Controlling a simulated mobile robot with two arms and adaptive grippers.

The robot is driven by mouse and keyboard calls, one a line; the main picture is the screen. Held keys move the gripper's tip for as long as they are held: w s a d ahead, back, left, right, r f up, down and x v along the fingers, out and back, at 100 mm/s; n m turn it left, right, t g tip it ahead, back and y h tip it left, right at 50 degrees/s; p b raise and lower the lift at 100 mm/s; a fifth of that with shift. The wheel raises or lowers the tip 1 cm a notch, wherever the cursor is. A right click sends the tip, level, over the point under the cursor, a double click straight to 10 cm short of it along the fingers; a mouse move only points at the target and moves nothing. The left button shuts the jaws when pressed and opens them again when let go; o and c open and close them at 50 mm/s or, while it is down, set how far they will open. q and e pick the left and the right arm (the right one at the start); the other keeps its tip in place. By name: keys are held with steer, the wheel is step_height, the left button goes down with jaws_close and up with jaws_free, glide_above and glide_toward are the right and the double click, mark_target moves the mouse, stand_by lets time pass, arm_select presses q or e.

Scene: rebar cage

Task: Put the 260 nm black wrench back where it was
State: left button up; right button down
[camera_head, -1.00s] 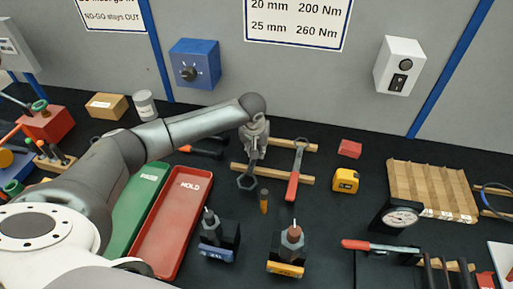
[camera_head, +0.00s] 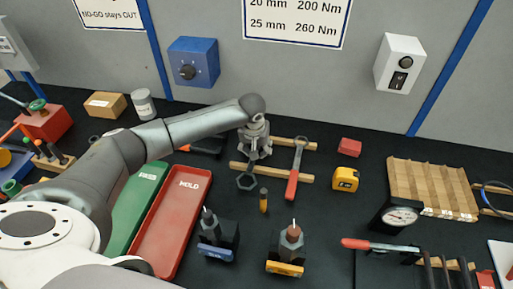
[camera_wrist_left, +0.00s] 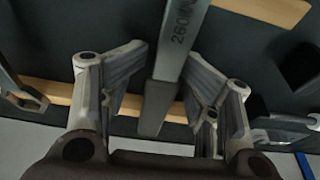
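The black wrench (camera_head: 246,181) lies across two wooden rails, its ring end toward me in the head view. In the left wrist view its grey-black handle (camera_wrist_left: 165,92), marked 260 N, runs between my fingers. My left gripper (camera_head: 254,153) is over the handle's far end and hides part of it. In the wrist view its fingers (camera_wrist_left: 166,72) stand apart on both sides of the handle. A gap shows at the left finger; the right finger is very close, and I cannot tell whether it touches. My right gripper is not in view.
A red-handled wrench (camera_head: 297,168) lies on the same rails (camera_head: 275,172) to the right. A yellow tape measure (camera_head: 345,179) and a red block (camera_head: 350,148) are further right. A red HOLD tray (camera_head: 168,222) lies under my arm. Two dark fixtures stand in front.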

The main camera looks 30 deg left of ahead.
arm_select(q)
steer(key=shift+s+f, duration=0.2)
steer(key=shift+s, duration=0.05)
steer(key=v, duration=1.2)
steer(key=shift+w, duration=0.15)
